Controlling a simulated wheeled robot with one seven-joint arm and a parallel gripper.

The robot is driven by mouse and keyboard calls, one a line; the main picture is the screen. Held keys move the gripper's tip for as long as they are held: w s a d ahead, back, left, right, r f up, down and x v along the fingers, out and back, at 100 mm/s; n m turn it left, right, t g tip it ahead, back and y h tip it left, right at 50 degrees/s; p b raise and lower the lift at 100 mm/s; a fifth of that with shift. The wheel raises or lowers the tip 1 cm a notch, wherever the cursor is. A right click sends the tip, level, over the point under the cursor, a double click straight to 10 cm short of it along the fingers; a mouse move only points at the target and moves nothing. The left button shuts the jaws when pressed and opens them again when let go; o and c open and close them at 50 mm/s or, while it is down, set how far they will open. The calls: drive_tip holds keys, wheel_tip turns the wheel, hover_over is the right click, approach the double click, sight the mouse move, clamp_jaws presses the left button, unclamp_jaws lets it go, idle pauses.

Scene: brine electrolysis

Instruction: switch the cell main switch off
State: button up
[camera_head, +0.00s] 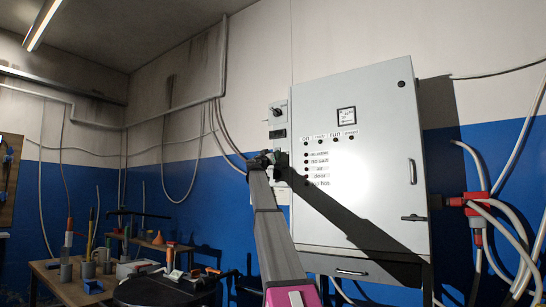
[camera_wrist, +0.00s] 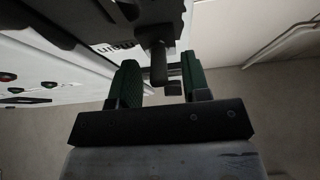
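The main switch, a dark lever (camera_wrist: 158,64) on a pale plate marked "main" upside down, shows at the top centre of the wrist view. My gripper (camera_wrist: 162,84) has two green-padded fingers, one on each side of the lever's end. The fingers are apart, and I see a gap between the lever and each pad. In the head view my gripper (camera_head: 270,158) is at the narrow panel (camera_head: 278,133) left of the large cabinet. It hides that part of the panel, so the lever does not show there. Whether the lever stands at on or off cannot be told.
The large grey cabinet (camera_head: 375,195) with handles and small lamps stands right of my arm. Red connectors (camera_head: 470,202) with thick cables are at its right. A workbench (camera_head: 70,287) with tools and a dark round-topped object (camera_head: 150,292) are at the lower left.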

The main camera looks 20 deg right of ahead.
drive_tip(key=v, duration=1)
drive_tip(key=shift+s+a+f, duration=0.25)
idle(0.3)
